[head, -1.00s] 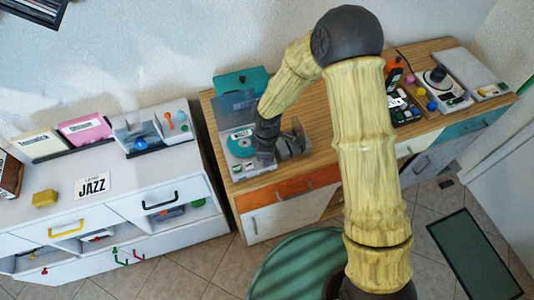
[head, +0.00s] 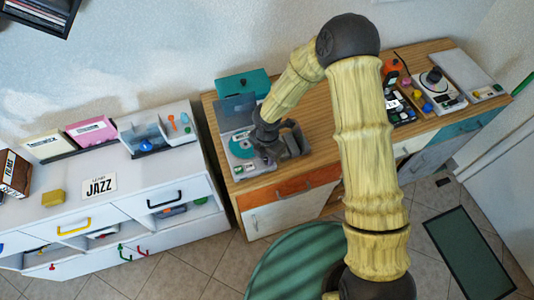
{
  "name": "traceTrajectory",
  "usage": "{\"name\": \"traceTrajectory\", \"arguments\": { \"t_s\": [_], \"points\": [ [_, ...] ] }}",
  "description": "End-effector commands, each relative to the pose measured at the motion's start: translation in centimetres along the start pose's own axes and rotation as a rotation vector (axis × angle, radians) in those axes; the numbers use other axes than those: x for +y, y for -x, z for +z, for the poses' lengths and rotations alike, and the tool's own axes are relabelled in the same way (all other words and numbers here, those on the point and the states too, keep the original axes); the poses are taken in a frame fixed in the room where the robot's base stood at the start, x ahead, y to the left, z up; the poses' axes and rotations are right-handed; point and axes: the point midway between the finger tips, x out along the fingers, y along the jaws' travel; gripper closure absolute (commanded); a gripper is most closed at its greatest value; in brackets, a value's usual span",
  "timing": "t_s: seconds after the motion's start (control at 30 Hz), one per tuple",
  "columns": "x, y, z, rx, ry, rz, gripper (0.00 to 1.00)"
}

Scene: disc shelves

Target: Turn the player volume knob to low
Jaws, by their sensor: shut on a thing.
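The player (head: 239,143) stands at the left end of the wooden-topped cabinet, with its lid raised and a teal disc (head: 242,146) inside. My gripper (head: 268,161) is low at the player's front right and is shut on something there. The volume knob is hidden behind my gripper, so its setting cannot be read. My arm reaches over the cabinet from the right.
A teal box (head: 243,84) stands behind the player. A turntable (head: 438,88) and a mixer with coloured knobs (head: 402,104) are at the cabinet's right. A white shelf unit (head: 120,200) with a JAZZ sign (head: 98,186) stands at the left. The wooden top's middle is bare.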

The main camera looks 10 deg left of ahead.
Motion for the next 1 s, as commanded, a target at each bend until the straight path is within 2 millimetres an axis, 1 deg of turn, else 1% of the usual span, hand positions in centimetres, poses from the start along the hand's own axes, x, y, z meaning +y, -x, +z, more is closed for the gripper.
{"name": "traceTrajectory", "arguments": {
  "t_s": [0.03, 0.2, 0.43, 0.63, 1.0],
  "points": [
    [-0.02, 0.31, 0.15, -0.002, 0.038, -0.001, 1.0],
    [0.01, 0.26, 0.16, -0.002, 0.172, -0.001, 1.0],
    [0.07, 0.19, 0.19, -0.003, 0.291, 0.0, 1.0],
    [0.09, 0.1, 0.19, -0.004, 0.334, 0.0, 1.0],
    [0.11, 0.08, 0.2, -0.004, 0.339, 0.0, 1.0]
  ]
}}
